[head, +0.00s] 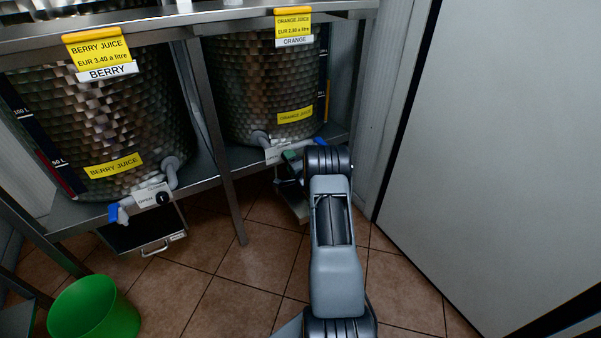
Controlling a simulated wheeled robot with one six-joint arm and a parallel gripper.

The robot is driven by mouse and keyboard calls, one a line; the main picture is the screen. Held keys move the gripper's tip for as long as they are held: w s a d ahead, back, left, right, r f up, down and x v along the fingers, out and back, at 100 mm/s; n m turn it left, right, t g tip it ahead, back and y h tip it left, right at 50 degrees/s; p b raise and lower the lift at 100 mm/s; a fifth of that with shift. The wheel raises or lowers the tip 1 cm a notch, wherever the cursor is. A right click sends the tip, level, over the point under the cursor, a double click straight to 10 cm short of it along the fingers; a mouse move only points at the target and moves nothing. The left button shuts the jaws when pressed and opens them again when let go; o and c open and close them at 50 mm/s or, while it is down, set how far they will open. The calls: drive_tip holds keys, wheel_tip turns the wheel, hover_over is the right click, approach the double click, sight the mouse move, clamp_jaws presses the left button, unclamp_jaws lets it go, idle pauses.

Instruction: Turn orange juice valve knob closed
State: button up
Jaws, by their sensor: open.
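The orange juice tank (262,85) is a dimpled steel drum on the right side of the steel rack, with yellow orange juice labels. Its outlet pipe (261,138) comes out low at the front and leads to a white valve plate (275,155). A blue piece (299,144) shows just right of the plate. The valve knob itself is not visible; my arm and gripper cover that spot. My gripper (289,164) is open at the valve, partly hidden behind my wrist. I cannot tell whether it touches the knob.
The berry juice tank (100,115) stands left, with its own valve plate (151,195), black knob (164,198) and blue-handled tap. A rack leg (225,175) stands between the tanks. A green bucket (93,308) is on the tiled floor. A pale panel (490,150) closes the right side.

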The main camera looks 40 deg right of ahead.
drive_tip(key=s+a+p, duration=0.1)
drive_tip(key=s+p, duration=0.1)
drive_tip(key=s, duration=0.9)
drive_tip(key=shift+s+a+f, duration=0.15)
drive_tip(key=shift+a+f, duration=0.1)
drive_tip(key=shift+r, duration=0.1)
